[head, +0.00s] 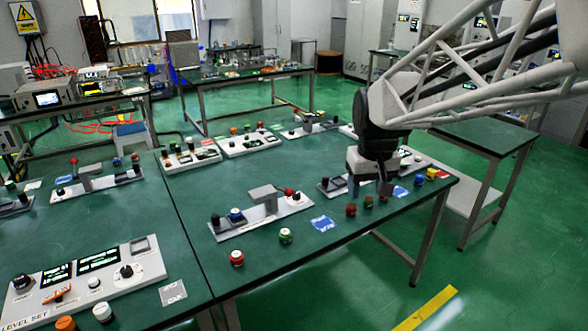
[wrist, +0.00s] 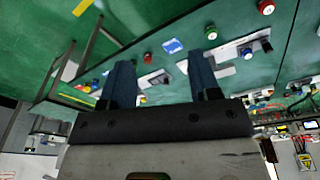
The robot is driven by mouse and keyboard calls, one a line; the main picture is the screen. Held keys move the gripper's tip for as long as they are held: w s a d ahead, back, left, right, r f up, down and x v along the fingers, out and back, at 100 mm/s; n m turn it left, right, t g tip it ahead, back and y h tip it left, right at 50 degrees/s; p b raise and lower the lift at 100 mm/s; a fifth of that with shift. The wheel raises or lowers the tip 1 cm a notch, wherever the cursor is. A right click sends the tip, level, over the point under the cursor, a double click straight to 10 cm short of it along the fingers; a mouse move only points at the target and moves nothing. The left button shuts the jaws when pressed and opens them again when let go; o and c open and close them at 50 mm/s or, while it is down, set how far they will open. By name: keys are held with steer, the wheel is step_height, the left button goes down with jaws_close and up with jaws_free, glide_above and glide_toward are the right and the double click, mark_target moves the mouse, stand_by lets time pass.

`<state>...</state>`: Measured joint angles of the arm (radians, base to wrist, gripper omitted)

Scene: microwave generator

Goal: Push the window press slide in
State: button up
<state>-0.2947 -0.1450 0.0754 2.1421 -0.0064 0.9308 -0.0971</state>
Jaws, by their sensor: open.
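My gripper (head: 370,186) is open and empty over the right part of the green table. Its two dark fingers (wrist: 160,72) stand apart in the wrist view, with table and panels beyond them. Under and behind it in the head view is a light panel (head: 335,185) with a grey window-like plate, partly hidden by the gripper. Left of it is a panel (head: 237,231) with a grey raised block (head: 264,194), a blue-topped button and a red knob. I cannot tell which part is the window press slide.
Loose red, green, blue and yellow buttons line the table's front right edge, including a red one (head: 236,258) and a green one (head: 286,236). A level-set panel (head: 75,275) is at front left. More panels stand behind.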

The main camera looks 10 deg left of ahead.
steer(key=w+a+f+n, duration=0.2)
steer(key=w+a+f, duration=0.2)
steer(key=w+a, duration=0.65)
steer(key=n+g, duration=0.2)
steer(key=n, duration=0.3)
glide_above(215, 215)
steer(key=f, duration=2)
steer(key=shift+d, duration=0.2)
steer(key=shift+a+f, duration=0.2)
steer(key=shift+a, duration=0.05)
steer(key=shift+s, duration=0.1)
steer(key=shift+f, duration=3.9)
steer(key=shift+c, duration=0.3)
jaws_close()
